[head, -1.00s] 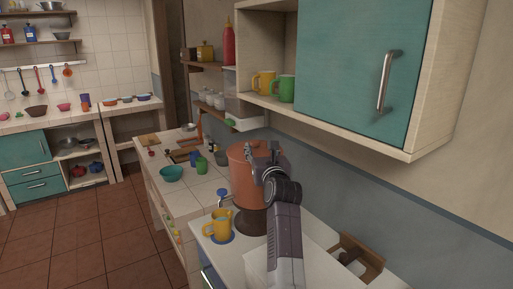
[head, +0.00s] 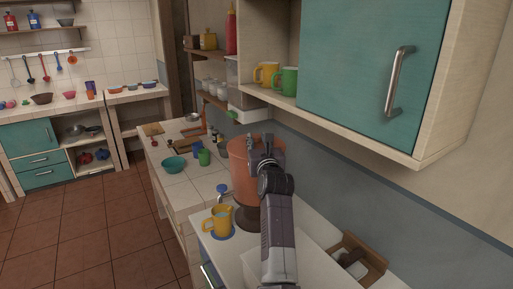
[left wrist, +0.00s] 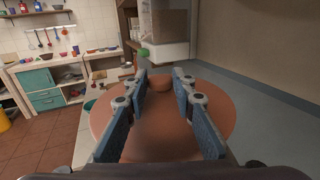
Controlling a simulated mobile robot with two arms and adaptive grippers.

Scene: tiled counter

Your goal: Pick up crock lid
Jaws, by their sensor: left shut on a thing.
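The terracotta crock (head: 243,180) stands on a dark base on the white counter, with a spigot at its front left. The round terracotta crock lid (left wrist: 216,118) fills the middle of the left wrist view, with its small knob (left wrist: 161,84) between my fingertips. My left gripper (head: 262,139) is over the crock's top. In the left wrist view, the gripper (left wrist: 160,78) is shut on the lid's knob. I cannot tell whether the lid rests on the crock or is raised. My right gripper is not in view.
A yellow mug (head: 217,220) stands on a blue coaster left of the crock. A teal wall cabinet (head: 355,70) hangs above right. A wooden box (head: 362,262) is at the right. The tiled counter behind holds a teal bowl (head: 174,164) and a green cup (head: 204,157).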

